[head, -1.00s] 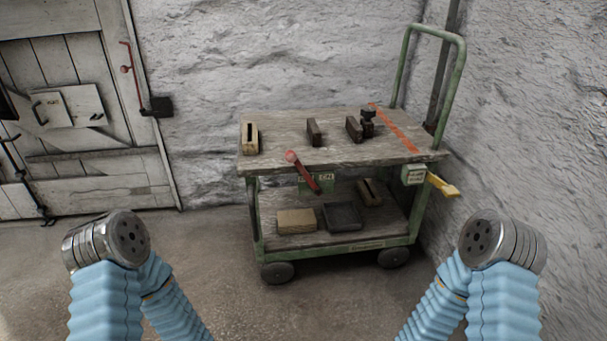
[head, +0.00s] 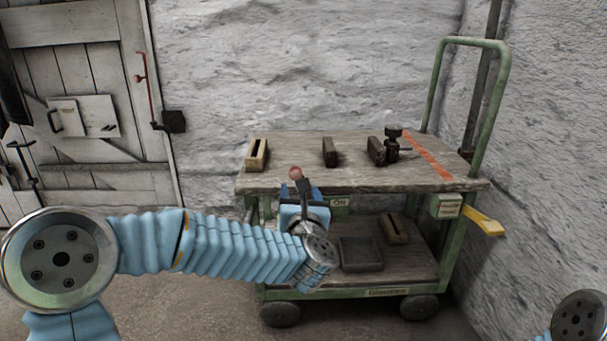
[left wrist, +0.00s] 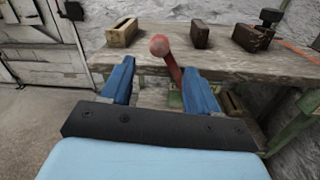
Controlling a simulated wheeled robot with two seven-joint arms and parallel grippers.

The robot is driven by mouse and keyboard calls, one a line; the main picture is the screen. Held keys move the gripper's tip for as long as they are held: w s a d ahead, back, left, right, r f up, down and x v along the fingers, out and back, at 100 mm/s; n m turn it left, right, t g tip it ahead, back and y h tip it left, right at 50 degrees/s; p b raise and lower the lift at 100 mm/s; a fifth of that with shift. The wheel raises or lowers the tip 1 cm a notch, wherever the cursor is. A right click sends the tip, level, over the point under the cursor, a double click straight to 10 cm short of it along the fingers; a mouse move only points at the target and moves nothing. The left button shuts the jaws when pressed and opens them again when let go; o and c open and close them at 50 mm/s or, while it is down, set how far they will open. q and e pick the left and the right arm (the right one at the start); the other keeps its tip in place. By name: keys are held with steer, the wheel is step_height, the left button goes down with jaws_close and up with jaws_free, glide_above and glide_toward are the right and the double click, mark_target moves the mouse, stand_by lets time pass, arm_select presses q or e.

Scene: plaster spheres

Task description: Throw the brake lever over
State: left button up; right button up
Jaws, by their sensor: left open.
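The red lever with a round red knob (head: 296,173) stands at the front edge of the green cart, beside a small plate reading "ON" (head: 338,202). My left gripper (head: 303,194) is open at the lever, hiding its lower part in the head view. In the left wrist view the red lever (left wrist: 173,65) rises between the two blue fingers of my left gripper (left wrist: 160,70), its knob above them. It leans up to the left, nearer the right finger; I cannot tell whether they touch. My right gripper is out of view.
The cart's wooden top (head: 300,181) holds a slotted wooden block (head: 257,155), dark blocks (head: 330,152) and a black clamp-like piece (head: 392,140). A yellow handle (head: 484,222) juts from the cart's right side. A dark tray (head: 361,254) sits on the lower shelf.

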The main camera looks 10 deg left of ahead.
mark_target(295, 170)
arm_select(q)
steer(key=p+x, duration=0.1)
steer(key=x, duration=1.1)
steer(key=shift+w+f, duration=0.15)
steer(key=shift+c, duration=0.3)
jaws_close()
